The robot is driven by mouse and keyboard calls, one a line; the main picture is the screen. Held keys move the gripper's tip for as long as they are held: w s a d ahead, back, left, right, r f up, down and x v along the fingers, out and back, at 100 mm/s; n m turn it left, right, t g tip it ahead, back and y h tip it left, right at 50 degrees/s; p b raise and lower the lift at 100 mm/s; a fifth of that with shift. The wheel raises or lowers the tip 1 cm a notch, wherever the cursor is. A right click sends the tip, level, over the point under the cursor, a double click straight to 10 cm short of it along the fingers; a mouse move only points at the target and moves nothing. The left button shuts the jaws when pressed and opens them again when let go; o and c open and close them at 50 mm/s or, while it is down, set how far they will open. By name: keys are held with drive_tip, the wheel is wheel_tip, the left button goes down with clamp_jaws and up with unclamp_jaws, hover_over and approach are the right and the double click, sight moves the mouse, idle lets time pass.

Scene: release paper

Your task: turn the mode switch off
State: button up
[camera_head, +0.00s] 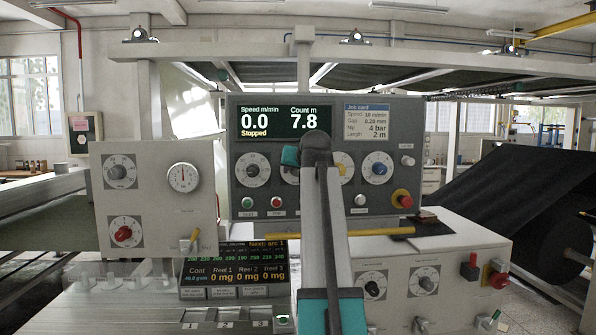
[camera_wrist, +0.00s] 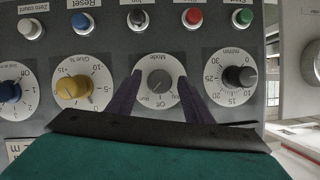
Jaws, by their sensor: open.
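The mode switch, a grey knob (camera_wrist: 159,81) on a round white dial, sits in the middle of the wrist view, which shows the panel upside down. Its setting is too small to read surely. My gripper (camera_wrist: 160,76) is open, with one dark finger on each side of the dial and the knob between them. I cannot tell whether the fingers touch the panel; they look apart from the knob. In the head view, the mode dial (camera_head: 289,173) is partly hidden behind my arm and the teal part of my gripper (camera_head: 290,156).
A yellow knob (camera_wrist: 70,87) and a black speed knob (camera_wrist: 239,77) flank the switch closely. A row of buttons, with a red one (camera_wrist: 192,17), lies near them. The display (camera_head: 278,122) reads 0.0 and "Stopped". A red stop button (camera_head: 402,198) is at the panel's right.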

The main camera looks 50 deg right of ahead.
drive_tip(key=c, duration=1.1)
drive_tip(key=shift+o, duration=0.2)
drive_tip(key=n+h, duration=0.1)
drive_tip(key=n+g+b, duration=0.1)
drive_tip(key=n, duration=0.1)
drive_tip(key=shift+w+a+g+h+b, duration=0.1)
drive_tip(key=shift+a+g+h+b, duration=0.05)
drive_tip(key=shift+g+h+b, duration=0.2)
drive_tip(key=shift+n+g+h+b, duration=0.4)
drive_tip(key=shift+n+h, duration=0.45)
drive_tip(key=shift+n, duration=0.65)
drive_tip(key=o, duration=1.1)
drive_tip(key=shift+c, duration=0.2)
